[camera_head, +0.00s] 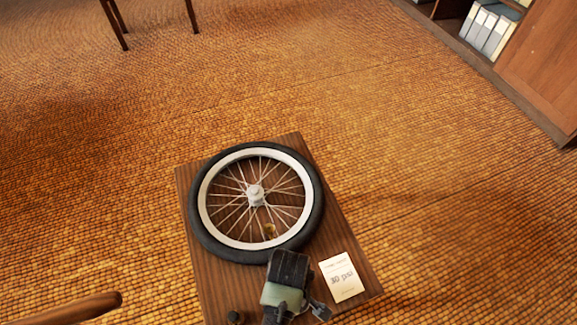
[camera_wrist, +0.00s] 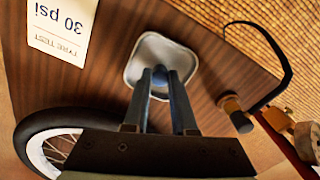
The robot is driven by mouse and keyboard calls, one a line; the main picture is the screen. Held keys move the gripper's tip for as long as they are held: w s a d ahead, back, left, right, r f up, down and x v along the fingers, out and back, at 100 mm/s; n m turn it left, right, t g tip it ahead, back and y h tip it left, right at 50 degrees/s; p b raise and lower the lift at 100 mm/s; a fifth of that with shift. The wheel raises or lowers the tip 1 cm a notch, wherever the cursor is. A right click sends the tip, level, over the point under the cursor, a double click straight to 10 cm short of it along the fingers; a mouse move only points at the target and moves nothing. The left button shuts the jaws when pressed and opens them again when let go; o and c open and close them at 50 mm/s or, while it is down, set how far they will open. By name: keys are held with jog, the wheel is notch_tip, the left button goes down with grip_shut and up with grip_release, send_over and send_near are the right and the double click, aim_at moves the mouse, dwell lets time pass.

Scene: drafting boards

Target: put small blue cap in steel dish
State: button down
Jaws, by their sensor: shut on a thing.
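The steel dish (camera_wrist: 146,53) is a shallow silver tray with rounded corners, lying on the wooden board in the wrist view. My gripper (camera_wrist: 166,74) has its two fingers close together, with their tips in front of the dish in that view. How high the tips are above the dish I cannot tell. In the head view my own wrist covers the front of the board, and I cannot make out the dish there.
A spoked wheel with a black tyre (camera_head: 310,222) lies on the wooden board (camera_head: 336,236). A "30 psi" card (camera_head: 343,277) lies to its right. In the wrist view, a brass fitting (camera_wrist: 231,103) and a black hose (camera_wrist: 285,70) are right of the dish.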

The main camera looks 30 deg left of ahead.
jog(key=c, duration=0.6)
grip_release()
jog(key=shift+c, duration=0.2)
notch_tip(320, 180, up, 13)
jog(key=p, duration=0.5)
jog(key=shift+w, duration=0.1)
